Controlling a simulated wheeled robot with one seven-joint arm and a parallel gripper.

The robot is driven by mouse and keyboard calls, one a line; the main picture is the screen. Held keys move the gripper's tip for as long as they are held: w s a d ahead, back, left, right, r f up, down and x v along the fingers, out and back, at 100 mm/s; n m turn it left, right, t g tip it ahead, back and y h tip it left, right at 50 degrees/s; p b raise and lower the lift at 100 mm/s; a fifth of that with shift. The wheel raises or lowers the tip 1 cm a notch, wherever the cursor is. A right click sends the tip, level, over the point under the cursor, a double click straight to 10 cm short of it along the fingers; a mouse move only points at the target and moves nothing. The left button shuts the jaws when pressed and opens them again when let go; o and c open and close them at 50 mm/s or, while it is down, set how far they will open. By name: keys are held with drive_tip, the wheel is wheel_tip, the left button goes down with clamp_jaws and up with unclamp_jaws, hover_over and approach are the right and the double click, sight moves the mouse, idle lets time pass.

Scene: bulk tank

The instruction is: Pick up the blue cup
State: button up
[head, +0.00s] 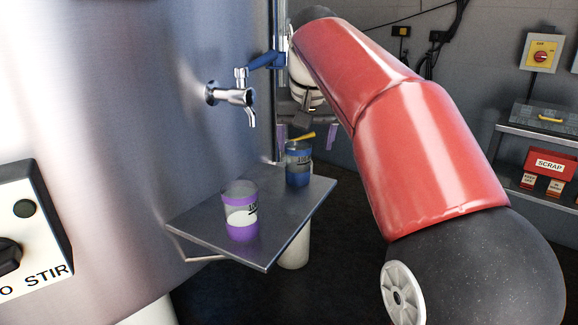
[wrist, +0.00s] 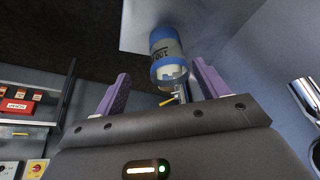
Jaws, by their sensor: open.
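The blue cup (head: 298,172) stands upright on the far part of a metal shelf fixed to the tank. My gripper (head: 307,137) is open and empty, close to the cup's top in the head view. In the wrist view my fingers (wrist: 160,72) are spread wider than the cup, one on each side of its line. I see no contact. A yellow piece shows at the cup's rim; I cannot tell what it is.
A purple cup (head: 241,215) with white contents stands nearer on the shelf (head: 285,222). A metal tap (head: 235,95) with a blue lever sticks out of the tank (head: 110,110) above the shelf. A red SCRAP box (head: 550,162) sits on a rack at right.

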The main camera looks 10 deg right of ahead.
sight(298, 160)
drive_tip(key=shift+w+f, duration=0.2)
drive_tip(key=shift+w, duration=0.45)
drive_tip(key=x, duration=0.2)
drive_tip(key=b+x, duration=0.1)
drive_tip(key=x, duration=0.4)
drive_tip(key=shift+w+a+b, duration=0.15)
drive_tip(key=shift+a+b, duration=0.25)
drive_tip(key=c, duration=1)
drive_tip(key=shift+c, duration=0.2)
drive_tip(key=shift+r, duration=0.15)
